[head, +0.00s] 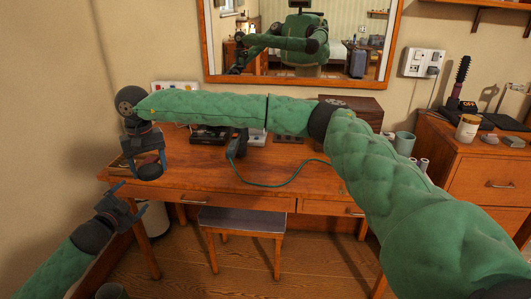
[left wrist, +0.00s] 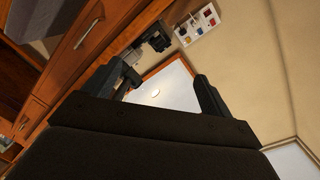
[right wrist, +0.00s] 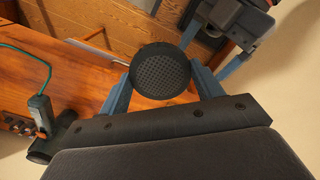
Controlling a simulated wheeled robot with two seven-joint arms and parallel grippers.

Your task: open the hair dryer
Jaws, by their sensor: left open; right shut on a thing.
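The hair dryer (head: 238,143) lies on the wooden desk (head: 200,165). It is dark, with a teal cord curving to the right. It also shows at the left of the right wrist view (right wrist: 42,115), apart from my fingers, with an orange spot on its handle. My right gripper (head: 148,165) is above the desk's left end, left of the hair dryer. It is shut on a round black thing with a mesh face (right wrist: 160,72). My left gripper (head: 133,200) is open and empty, lower down by the desk's left front corner.
My right arm spans the desk and hides part of its back. A dark case (head: 208,136) lies left of the hair dryer. A stool (head: 242,222) stands under the desk. A mirror (head: 297,80) hangs behind. A wooden box (head: 352,104) and a cup (head: 404,143) stand right.

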